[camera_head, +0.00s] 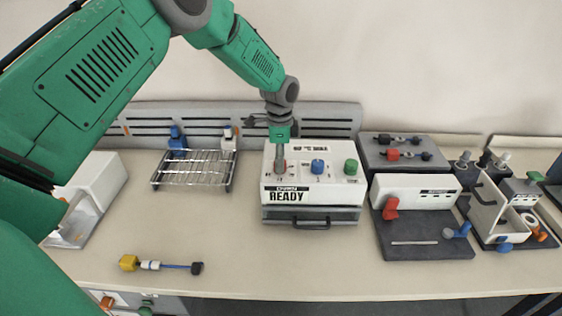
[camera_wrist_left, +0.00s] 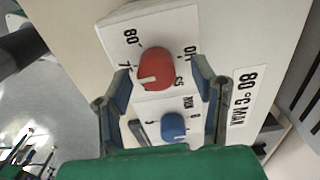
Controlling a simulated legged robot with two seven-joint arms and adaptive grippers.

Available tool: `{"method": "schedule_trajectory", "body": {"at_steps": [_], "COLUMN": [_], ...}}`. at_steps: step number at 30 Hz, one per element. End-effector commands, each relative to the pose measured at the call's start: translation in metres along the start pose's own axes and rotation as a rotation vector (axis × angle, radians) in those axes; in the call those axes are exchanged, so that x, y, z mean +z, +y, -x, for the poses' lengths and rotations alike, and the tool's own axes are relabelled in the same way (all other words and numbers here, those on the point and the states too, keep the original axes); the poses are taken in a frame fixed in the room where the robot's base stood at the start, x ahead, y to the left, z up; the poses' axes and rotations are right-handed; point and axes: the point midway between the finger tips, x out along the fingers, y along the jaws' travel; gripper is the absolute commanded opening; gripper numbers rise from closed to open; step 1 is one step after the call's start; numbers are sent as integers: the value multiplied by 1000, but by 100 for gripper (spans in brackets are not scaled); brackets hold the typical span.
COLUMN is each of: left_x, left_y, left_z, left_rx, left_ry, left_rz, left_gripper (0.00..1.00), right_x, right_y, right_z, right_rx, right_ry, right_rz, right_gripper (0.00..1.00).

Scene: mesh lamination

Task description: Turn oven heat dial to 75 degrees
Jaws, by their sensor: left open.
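The white oven (camera_head: 338,193) stands mid-table, its front reading "READY". The red heat dial (camera_wrist_left: 156,62) is on its top, with labels including OFF, 65 and 80° around it in the left wrist view. A label starting with 7 is partly hidden by a finger. My left gripper (camera_head: 280,160) points down over the dial. Its open fingers (camera_wrist_left: 161,72) are on either side of the dial; I cannot tell whether they touch it. My right gripper is not in view.
A blue knob (camera_head: 318,166) and a green knob (camera_head: 351,167) stand right of the dial on the oven. A wire rack (camera_head: 194,169) is to the left, grey fixtures (camera_head: 425,246) to the right. A yellow-ended tool (camera_head: 128,263) lies in front. The table before the oven is clear.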

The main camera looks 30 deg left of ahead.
Motion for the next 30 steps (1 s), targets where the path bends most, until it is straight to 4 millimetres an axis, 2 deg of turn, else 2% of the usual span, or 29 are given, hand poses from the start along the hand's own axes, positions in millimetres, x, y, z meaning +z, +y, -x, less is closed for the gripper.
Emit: {"method": "schedule_trajectory", "body": {"at_steps": [9,15,21,30], "left_x": [-1,-1,-1,-1], "left_y": [-3,-4,-4,-4], "left_z": [67,96,106,106], "left_rx": [-3,-1,1,1], "left_ry": [3,2,1,1], "left_rz": [0,0,-1,-1], "left_gripper": [53,53,53,53], "right_x": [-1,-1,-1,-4], "right_y": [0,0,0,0], "right_z": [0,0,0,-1], "right_rx": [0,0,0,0], "right_ry": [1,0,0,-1], "right_rz": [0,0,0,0], "right_gripper": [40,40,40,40]}}
